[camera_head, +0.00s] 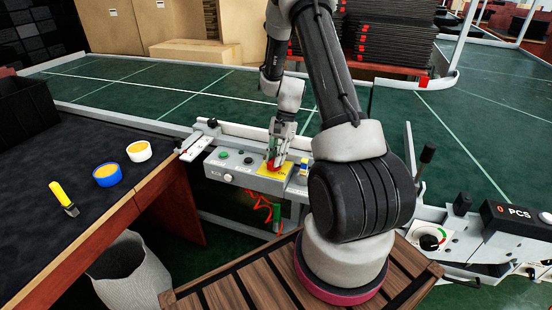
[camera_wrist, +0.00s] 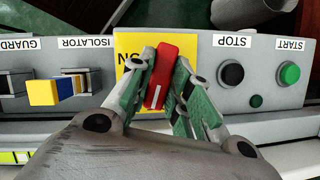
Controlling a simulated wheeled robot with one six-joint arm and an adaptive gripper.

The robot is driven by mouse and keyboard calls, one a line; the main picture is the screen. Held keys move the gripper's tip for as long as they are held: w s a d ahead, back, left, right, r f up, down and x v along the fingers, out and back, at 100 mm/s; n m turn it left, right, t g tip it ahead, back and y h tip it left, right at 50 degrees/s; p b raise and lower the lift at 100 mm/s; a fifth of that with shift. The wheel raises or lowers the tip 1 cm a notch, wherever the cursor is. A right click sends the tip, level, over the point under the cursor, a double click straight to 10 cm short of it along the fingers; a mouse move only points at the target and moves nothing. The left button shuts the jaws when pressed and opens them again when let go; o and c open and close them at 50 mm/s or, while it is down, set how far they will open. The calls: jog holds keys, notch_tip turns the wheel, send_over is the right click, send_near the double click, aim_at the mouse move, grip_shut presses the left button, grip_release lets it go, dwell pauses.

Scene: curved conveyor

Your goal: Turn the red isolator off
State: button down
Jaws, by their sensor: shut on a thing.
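The red isolator handle (camera_wrist: 161,72) is a narrow red bar with a white line, mounted on a yellow plate (camera_wrist: 126,44) on the grey control panel. In the wrist view it leans slightly, its top tipped to the right. My gripper (camera_wrist: 166,60) has one finger on each side of the handle and is shut on it. The fingers hide part of the plate and its lettering. In the head view my gripper (camera_head: 274,160) reaches down onto the yellow plate (camera_head: 262,171), mostly covering the red handle.
A black STOP button (camera_wrist: 231,74) and a green START button (camera_wrist: 289,73) sit right of the handle in the wrist view. A blue and yellow block (camera_wrist: 57,90) sits to its left. A dark table (camera_head: 60,240) with a yellow-handled tool (camera_head: 63,197) stands left of the panel.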

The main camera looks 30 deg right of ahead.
jog(key=shift+w+n+g+h, duration=0.1)
jog(key=shift+n+g+h, duration=0.3)
jog(key=shift+n, duration=1.1)
jog(key=c, duration=1.3)
grip_release()
jog(key=v, duration=1.2)
jog(key=shift+w, duration=0.1)
